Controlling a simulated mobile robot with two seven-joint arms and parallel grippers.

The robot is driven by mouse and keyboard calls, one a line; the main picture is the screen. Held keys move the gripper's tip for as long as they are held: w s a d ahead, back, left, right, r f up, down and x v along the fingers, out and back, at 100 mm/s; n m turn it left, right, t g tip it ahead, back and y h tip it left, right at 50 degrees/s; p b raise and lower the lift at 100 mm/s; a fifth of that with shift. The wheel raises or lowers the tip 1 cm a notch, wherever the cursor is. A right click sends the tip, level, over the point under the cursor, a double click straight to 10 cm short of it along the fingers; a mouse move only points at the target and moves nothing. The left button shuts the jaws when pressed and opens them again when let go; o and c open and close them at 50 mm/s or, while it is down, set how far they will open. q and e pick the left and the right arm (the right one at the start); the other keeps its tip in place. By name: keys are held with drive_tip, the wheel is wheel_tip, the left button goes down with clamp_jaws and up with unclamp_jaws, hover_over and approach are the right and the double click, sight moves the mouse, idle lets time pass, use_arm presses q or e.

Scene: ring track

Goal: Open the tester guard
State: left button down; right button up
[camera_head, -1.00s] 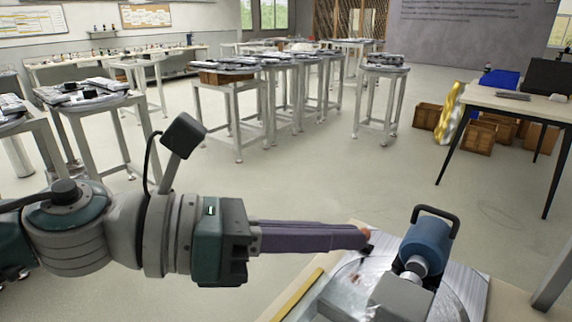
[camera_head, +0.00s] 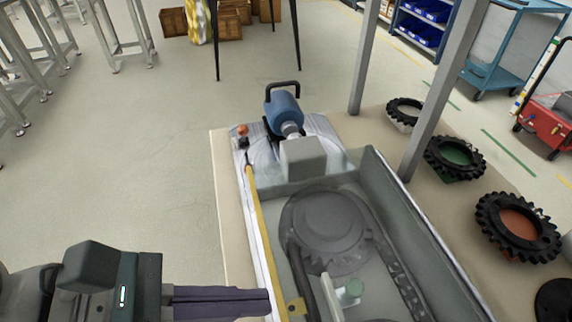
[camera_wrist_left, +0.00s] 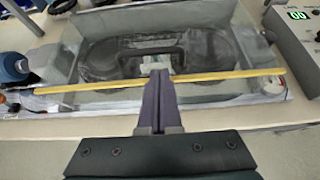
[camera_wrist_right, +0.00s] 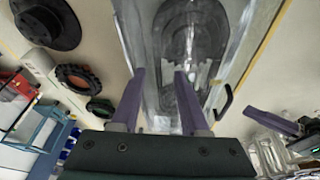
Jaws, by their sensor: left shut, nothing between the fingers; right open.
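The tester is a low grey bed with a toothed round pulley (camera_head: 325,225) inside and a blue motor (camera_head: 283,108) at its far end. Its guard looks like a clear cover lying over the bed, with a yellow strip (camera_head: 262,235) along its left edge. The strip also crosses the left wrist view (camera_wrist_left: 215,76). My left gripper (camera_head: 268,301) is shut and empty, its tips at the strip near the front; contact is unclear. My right gripper (camera_wrist_right: 159,73) shows only in its wrist view, open above the tester. A black handle (camera_wrist_right: 223,100) shows there to its right.
Black toothed rings (camera_head: 517,224) lie on the bench (camera_head: 228,225) right of the tester. A grey post (camera_head: 445,90) rises beside them. A control box with a green display (camera_wrist_left: 297,15) stands near the tester.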

sight(323, 298)
use_arm(q)
drive_tip(key=x, duration=0.5)
use_arm(e)
drive_tip(key=shift+f, duration=0.1)
drive_tip(key=shift+a, duration=0.1)
